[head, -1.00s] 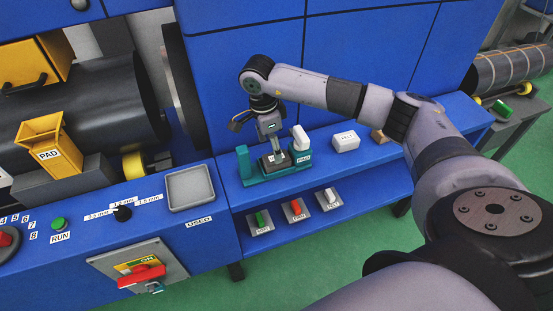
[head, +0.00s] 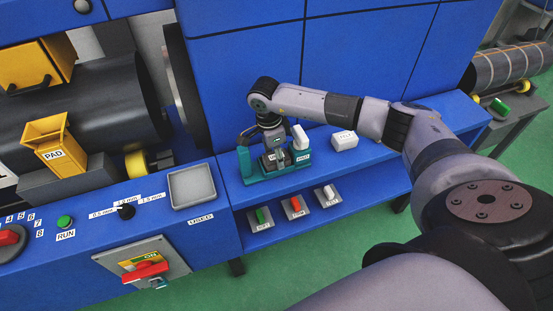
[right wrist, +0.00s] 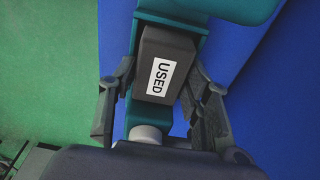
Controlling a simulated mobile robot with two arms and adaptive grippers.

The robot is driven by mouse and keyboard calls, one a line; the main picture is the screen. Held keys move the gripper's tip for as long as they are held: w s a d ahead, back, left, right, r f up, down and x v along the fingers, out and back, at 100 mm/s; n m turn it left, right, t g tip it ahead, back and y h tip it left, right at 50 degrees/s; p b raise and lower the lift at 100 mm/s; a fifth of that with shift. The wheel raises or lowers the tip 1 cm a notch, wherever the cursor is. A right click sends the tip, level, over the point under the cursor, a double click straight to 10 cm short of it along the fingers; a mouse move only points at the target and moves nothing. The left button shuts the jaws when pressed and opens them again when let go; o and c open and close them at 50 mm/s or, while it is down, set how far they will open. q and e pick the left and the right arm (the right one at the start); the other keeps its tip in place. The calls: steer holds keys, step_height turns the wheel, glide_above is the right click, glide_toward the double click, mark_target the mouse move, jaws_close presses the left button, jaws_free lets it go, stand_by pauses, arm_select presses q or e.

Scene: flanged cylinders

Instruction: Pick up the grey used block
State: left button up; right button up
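The grey used block (right wrist: 165,65) shows in the right wrist view with a white "USED" label, on a teal holder (right wrist: 215,12). In the head view the teal holder (head: 254,178) stands on the blue shelf, and the block is mostly hidden by my gripper. My right gripper (head: 275,157) points down over the holder. In the right wrist view its fingers (right wrist: 160,72) stand on both sides of the block, seemingly open with little room to either side. Firm contact is not visible. My left gripper is not in view.
A white block (head: 300,138) stands at the holder's right end. Another white labelled block (head: 344,140) lies to the right on the shelf. A grey tray (head: 191,187) near the "USED" label is empty. Several coloured switches sit on the lower shelf.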

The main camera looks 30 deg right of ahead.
steer(key=c, duration=0.6)
steer(key=shift+c, duration=0.2)
step_height(320, 180, up, 20)
steer(key=b, duration=0.3)
steer(key=shift+b, duration=0.3)
